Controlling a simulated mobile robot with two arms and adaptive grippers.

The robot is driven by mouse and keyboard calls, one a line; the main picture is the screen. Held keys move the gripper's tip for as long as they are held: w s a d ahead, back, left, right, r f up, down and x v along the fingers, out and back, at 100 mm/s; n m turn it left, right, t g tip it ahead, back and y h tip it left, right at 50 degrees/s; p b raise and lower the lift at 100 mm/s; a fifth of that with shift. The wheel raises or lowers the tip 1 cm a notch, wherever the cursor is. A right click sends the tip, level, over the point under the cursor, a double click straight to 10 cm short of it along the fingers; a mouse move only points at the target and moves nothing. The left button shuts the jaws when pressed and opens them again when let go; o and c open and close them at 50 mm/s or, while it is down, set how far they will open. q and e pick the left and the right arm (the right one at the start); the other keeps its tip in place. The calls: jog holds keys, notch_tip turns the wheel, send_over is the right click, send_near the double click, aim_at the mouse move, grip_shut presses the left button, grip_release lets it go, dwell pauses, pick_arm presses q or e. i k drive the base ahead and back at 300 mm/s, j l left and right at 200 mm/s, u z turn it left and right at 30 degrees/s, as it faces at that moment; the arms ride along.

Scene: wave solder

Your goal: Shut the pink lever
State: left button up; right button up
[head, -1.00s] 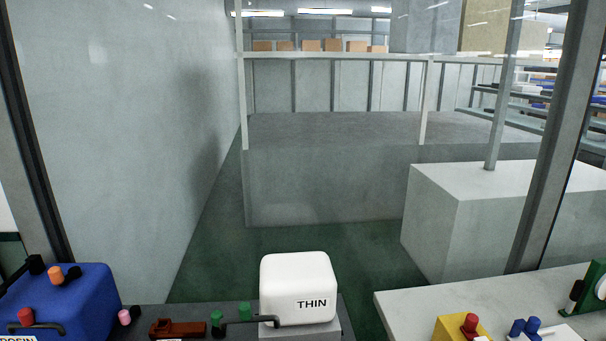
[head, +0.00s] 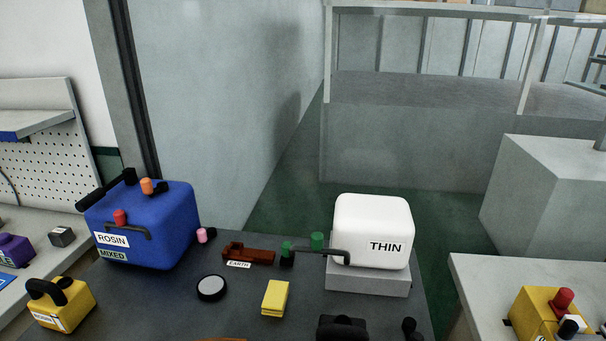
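The pink lever (head: 205,235) is a short pink knob with a dark end, low at the right side of the blue tank (head: 170,250) labelled ROSIN and MIXED. It is small, and I cannot tell whether it stands open or shut. The tank also has a red knob (head: 120,217) above a dark bent spout, and an orange knob (head: 147,186) on top. Neither of my grippers shows in the head view.
On the dark bench stand a brown EARTH piece (head: 248,254), a white THIN tank (head: 365,225) with green knobs, a round white-topped disc (head: 211,287) and a yellow block (head: 275,298). A yellow can (head: 62,305) stands at lower left. Dark objects (head: 343,328) sit at the bottom edge.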

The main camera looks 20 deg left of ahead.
aim_at(203, 237)
jog(key=j+u, duration=0.2)
jog(key=u, duration=0.3)
jog(key=j+u, duration=0.2)
jog(key=u, duration=0.25)
jog(key=i+j+u, duration=0.1)
jog(key=u, duration=0.4)
jog(key=i+j+u, duration=0.1)
jog(key=j+u, duration=0.15)
jog(key=u, duration=0.25)
jog(key=i+j, duration=0.3)
jog(key=j+z, duration=0.05)
jog(key=j, duration=0.05)
